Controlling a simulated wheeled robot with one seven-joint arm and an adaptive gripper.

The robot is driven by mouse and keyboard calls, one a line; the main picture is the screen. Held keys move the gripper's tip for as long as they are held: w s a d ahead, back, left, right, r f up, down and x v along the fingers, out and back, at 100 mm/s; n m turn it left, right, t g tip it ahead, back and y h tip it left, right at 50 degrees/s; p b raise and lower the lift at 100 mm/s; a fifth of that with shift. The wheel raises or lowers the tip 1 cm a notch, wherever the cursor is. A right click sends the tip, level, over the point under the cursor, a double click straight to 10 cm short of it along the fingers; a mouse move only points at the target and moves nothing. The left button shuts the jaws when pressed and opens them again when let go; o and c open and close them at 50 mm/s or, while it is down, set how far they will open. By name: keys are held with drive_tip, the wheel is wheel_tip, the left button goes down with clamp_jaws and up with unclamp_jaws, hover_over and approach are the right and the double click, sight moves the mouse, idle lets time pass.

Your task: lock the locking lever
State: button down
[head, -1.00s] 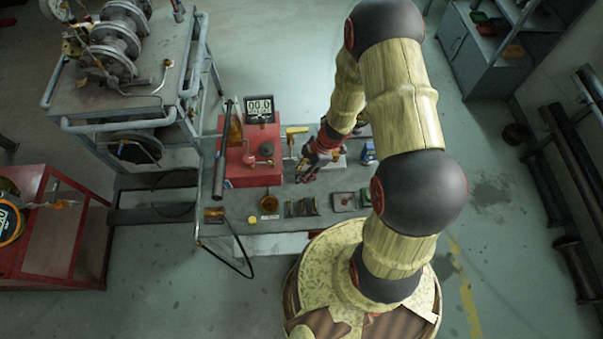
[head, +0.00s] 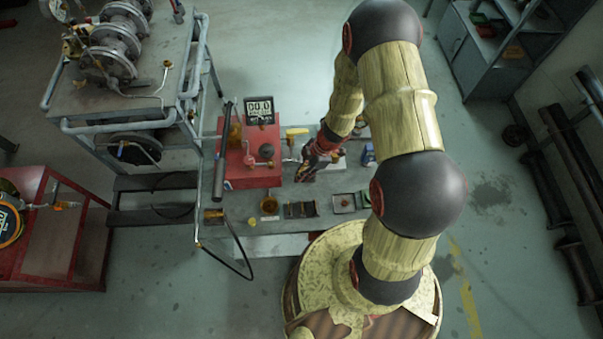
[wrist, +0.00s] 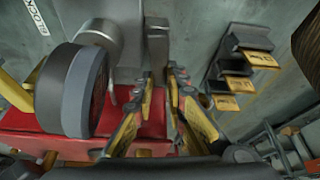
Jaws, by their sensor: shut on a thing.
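My gripper (head: 303,174) is low over the right part of the bench, just right of the red box. In the wrist view its yellow-and-black fingers (wrist: 168,105) are close together around a narrow grey piece. This seems to be the locking lever, but the fingers hide most of it and its angle is unclear. A grey block (wrist: 157,45) stands just beyond the fingertips. A yellow-handled part (head: 296,132) sits behind the gripper on the bench.
The red box (head: 253,165) with a display (head: 259,110) stands left of my gripper. A large dark round knob (wrist: 70,90) is close left of the fingers in the wrist view. Black-and-yellow blocks (wrist: 240,65) lie to the right. Small trays (head: 344,203) line the bench front.

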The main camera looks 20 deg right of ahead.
drive_tip(key=shift+r+p, duration=0.15)
drive_tip(key=shift+p, duration=0.35)
drive_tip(key=shift+w+m, duration=0.2)
drive_tip(key=shift+m, duration=0.2)
drive_tip(key=c, duration=1.8)
unclamp_jaws()
drive_tip(key=v, duration=1.1)
drive_tip(key=shift+s+d+r, duration=0.2)
drive_tip(key=shift+s+r, duration=0.05)
drive_tip(key=shift+r, duration=0.05)
drive_tip(key=shift+c, duration=0.4)
